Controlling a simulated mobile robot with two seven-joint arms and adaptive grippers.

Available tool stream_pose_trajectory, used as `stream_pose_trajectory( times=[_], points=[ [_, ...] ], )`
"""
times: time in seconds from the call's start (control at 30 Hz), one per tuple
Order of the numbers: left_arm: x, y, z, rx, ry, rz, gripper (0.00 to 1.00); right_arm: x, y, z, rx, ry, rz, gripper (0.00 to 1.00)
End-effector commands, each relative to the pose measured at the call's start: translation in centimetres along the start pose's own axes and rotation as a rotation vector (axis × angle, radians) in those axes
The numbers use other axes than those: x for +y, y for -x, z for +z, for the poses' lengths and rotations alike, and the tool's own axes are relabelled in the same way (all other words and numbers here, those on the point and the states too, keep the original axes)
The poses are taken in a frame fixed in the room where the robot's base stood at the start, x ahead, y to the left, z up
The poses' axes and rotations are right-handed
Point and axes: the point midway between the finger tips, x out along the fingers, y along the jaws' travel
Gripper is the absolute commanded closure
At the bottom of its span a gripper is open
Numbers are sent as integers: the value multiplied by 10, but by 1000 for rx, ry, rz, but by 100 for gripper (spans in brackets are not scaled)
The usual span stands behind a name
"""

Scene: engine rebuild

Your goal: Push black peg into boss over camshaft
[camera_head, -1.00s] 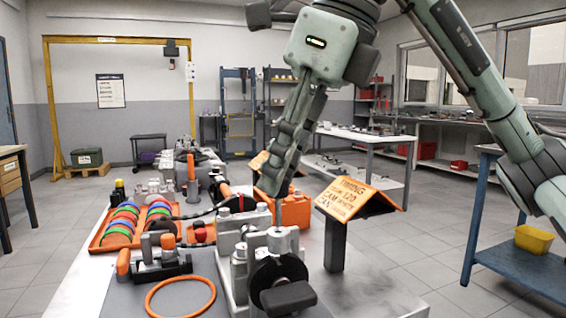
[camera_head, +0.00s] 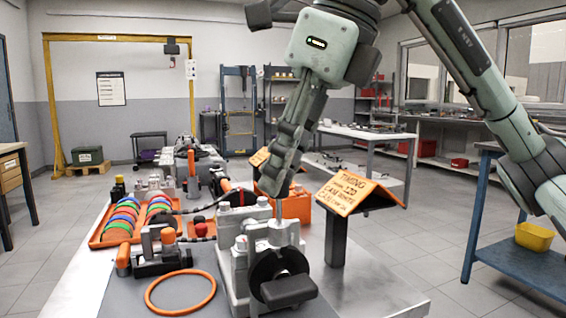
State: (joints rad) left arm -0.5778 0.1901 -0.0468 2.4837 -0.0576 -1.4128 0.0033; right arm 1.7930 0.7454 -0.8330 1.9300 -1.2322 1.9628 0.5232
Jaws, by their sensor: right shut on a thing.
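My right gripper (camera_head: 272,188) points down over the grey engine fixture (camera_head: 240,272) at the front of the bench. Its narrow fingers are shut on a thin piece, taken to be the black peg, which the fingers mostly hide. A grey post-like part shows just below the fingertips, above the fixture's top. I cannot tell whether the peg is touching or inside the boss. A black round wheel (camera_head: 264,268) with a block-shaped handle (camera_head: 288,291) is on the fixture's front. The camshaft cannot be made out. My left gripper is not in view.
An orange ring (camera_head: 180,311) lies on the mat left of the fixture. Behind it are a black holder (camera_head: 162,266) and an orange tray (camera_head: 96,242) of coloured rings. An orange timing sign (camera_head: 345,192) stands close right of the gripper. The bench's right front is clear.

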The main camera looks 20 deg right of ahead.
Motion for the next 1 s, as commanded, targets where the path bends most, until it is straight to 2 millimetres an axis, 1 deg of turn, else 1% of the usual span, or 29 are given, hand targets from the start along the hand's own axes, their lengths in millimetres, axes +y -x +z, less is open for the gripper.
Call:
stream_pose_trajectory(
  times=[1.0],
  points=[
    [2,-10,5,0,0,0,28,0,-15,-6,0,-1,0,100]
  ],
)
